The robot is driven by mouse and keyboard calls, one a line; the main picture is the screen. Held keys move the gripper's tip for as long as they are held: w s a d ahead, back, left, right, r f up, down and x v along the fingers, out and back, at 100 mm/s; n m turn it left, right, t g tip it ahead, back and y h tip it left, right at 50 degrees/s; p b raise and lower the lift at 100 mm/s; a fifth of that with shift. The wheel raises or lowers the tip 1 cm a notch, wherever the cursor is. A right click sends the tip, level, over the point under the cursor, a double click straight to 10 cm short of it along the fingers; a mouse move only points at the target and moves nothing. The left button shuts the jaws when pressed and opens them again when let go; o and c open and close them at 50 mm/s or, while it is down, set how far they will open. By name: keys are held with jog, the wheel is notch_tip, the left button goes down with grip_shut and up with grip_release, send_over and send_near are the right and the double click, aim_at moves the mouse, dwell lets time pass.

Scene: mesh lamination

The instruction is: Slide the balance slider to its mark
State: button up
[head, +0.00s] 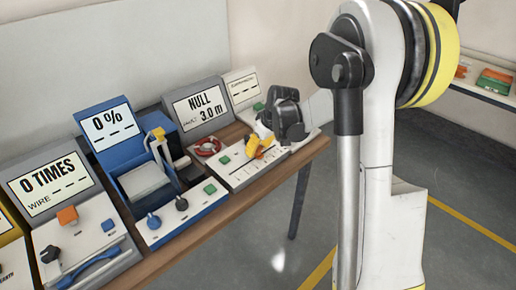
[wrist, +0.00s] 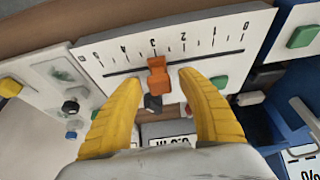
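The balance slider's orange knob (wrist: 157,76) sits on a dark slot in a white panel (wrist: 110,62) with a printed scale. In the wrist view the scale's digits are upside down, and the knob is near the 3. The panel also shows in the head view (head: 236,174). My gripper (wrist: 159,82) has its two yellow fingers apart, one on each side of the knob, with visible gaps. In the head view my gripper (head: 258,146) is over the panel and largely hides the knob. Which mark is the target I cannot tell.
A green button (wrist: 218,82) is beside the right finger. A display (head: 202,106) reads NULL 3.0 m. A blue machine (head: 106,116) reading 0 % and a 0 TIMES panel (head: 50,185) stand to the left. Open floor (head: 450,175) lies beyond the wooden bench's edge (head: 240,200).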

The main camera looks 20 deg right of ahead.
grip_shut()
jog(key=s+a, duration=0.1)
jog(key=a, duration=0.3)
jog(key=s+a, duration=0.1)
jog(key=a, duration=0.2)
jog(key=s+a, duration=0.2)
jog(key=a, duration=0.2)
jog(key=shift+a, duration=0.35)
jog(key=shift+o, duration=1.2)
grip_release()
jog(key=shift+a, duration=0.25)
jog(key=shift+d+r, duration=0.1)
jog(key=shift+d, duration=0.05)
jog(key=v, duration=1.2)
